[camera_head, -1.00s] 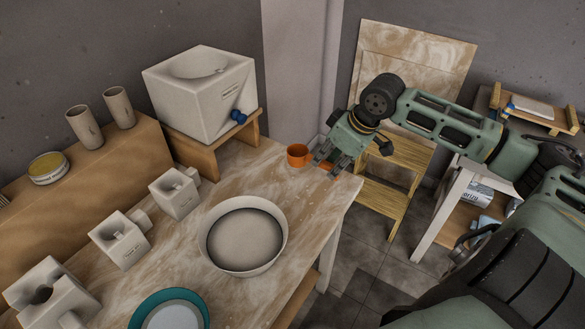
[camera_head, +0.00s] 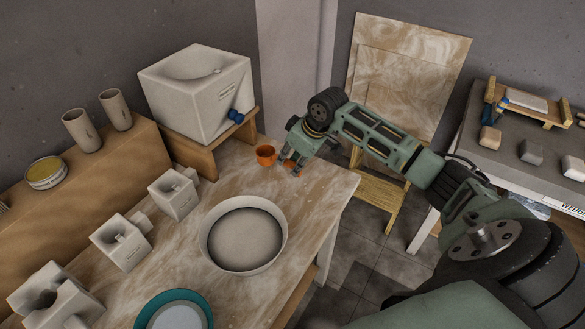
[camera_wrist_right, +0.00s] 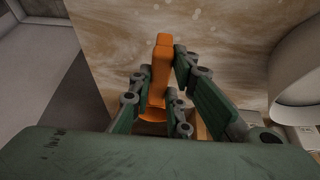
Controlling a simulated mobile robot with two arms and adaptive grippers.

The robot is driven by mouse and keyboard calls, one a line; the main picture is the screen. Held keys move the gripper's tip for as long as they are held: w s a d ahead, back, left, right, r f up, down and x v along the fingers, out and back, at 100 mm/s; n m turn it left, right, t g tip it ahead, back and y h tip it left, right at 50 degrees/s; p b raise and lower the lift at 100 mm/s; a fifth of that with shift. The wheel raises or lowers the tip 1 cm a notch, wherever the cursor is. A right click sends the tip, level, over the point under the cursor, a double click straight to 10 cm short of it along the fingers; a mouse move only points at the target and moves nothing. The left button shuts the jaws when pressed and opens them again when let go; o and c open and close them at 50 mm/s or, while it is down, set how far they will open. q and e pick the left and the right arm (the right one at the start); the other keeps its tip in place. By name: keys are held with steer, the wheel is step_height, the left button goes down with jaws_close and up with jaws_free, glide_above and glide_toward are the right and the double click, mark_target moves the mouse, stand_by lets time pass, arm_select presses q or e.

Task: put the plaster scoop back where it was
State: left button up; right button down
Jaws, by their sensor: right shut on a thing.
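The plaster scoop is orange, with a cup-shaped bowl (camera_head: 266,155) on the left of my right gripper in the head view. My right gripper (camera_head: 291,164) is shut on the scoop, over the back right part of the table. In the right wrist view the orange scoop (camera_wrist_right: 160,72) sticks out from between the fingers (camera_wrist_right: 163,108), and the gripper body hides part of it. I cannot tell whether the bowl touches the table or hangs just above it. My left gripper is not in view.
A large white basin (camera_head: 243,235) stands in the middle of the table (camera_head: 290,210). White plaster molds (camera_head: 174,194) line the left. A big white block-shaped container (camera_head: 195,95) with a blue tap sits on a wooden stand (camera_head: 210,150) behind. A teal-rimmed plate (camera_head: 203,300) is in front.

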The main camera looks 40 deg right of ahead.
steer(key=shift+f+p, duration=0.35)
steer(key=shift+f, duration=1.7)
steer(key=c, duration=1.7)
jaws_free()
steer(key=shift+f, duration=0.1)
steer(key=shift+o, duration=0.2)
steer(key=v, duration=1.2)
steer(key=shift+b, duration=0.45)
